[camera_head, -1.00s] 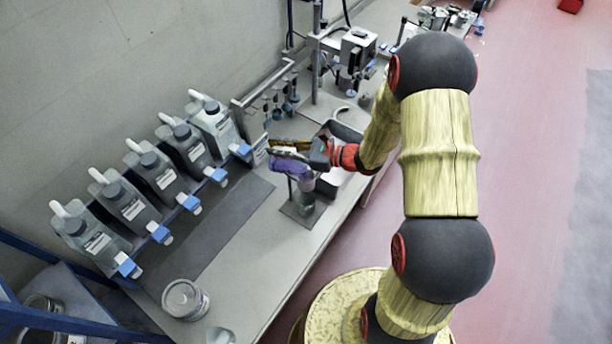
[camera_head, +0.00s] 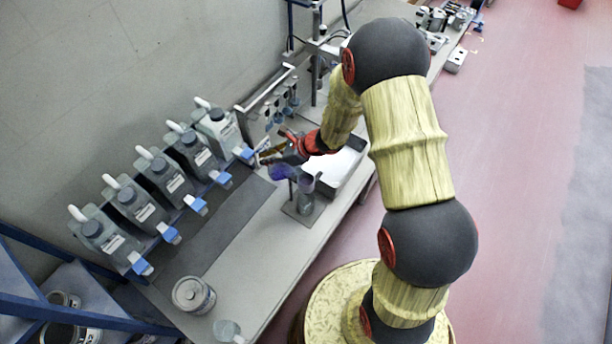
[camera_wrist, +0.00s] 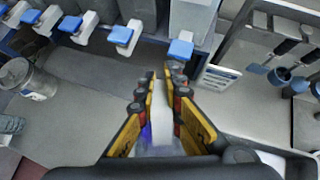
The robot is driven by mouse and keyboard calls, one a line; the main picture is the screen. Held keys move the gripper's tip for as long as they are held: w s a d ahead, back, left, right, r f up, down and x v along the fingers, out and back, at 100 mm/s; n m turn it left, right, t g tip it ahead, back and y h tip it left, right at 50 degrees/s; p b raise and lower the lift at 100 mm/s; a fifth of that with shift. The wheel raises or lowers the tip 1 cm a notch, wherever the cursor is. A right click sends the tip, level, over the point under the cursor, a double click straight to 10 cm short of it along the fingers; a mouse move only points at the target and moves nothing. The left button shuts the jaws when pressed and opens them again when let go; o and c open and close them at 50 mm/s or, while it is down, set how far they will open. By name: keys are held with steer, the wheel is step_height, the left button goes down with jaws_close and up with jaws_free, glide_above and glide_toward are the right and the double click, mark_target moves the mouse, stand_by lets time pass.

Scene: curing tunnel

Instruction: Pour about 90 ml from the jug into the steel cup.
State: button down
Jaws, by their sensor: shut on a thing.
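My gripper (camera_head: 272,154) is shut on the jug (camera_head: 283,172), a translucent vessel with purple content, held above the bench. In the wrist view my gripper (camera_wrist: 162,82) has a pale upright strip, apparently the jug's handle, between its fingers; purple shows below. The jug's tilt is hard to tell. Just right of the jug is a small purplish-grey cup (camera_head: 307,183), seemingly the steel cup, on a stand above a clear glass (camera_head: 305,205). The jug looks close beside it; whether they touch is unclear. The cup's inside is hidden.
Several grey bottles (camera_head: 164,178) with blue spouts line the wall side. A white tray (camera_head: 338,168) lies behind the stand. A round metal can (camera_head: 193,295) and a glass (camera_head: 228,331) stand at the front. The dark mat (camera_head: 230,222) is clear.

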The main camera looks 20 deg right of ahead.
steer(key=shift+a+f+g+h+p, duration=0.15)
steer(key=shift+a+g+h+p, duration=0.15)
steer(key=shift+h, duration=0.1)
steer(key=shift+w+a+f+p, duration=0.1)
steer(key=shift+w+p, duration=0.1)
steer(key=shift+p, duration=0.4)
steer(key=shift+f+h, duration=0.15)
steer(key=shift+h, duration=0.15)
steer(key=shift+a+g+p, duration=0.15)
steer(key=shift+g+p, duration=0.25)
steer(key=shift+p, duration=0.45)
steer(key=shift+w+h+p, duration=0.15)
steer(key=shift+h+p, duration=0.15)
steer(key=shift+p, duration=0.2)
steer(key=w+a+g+h, duration=0.1)
steer(key=w+a+f+g+h+p, duration=0.1)
steer(key=a+h, duration=0.1)
steer(key=shift+f, duration=0.2)
steer(key=shift+w+a+g+h+b, duration=0.3)
steer(key=shift+a+g+h, duration=0.15)
steer(key=shift+g+h, duration=0.2)
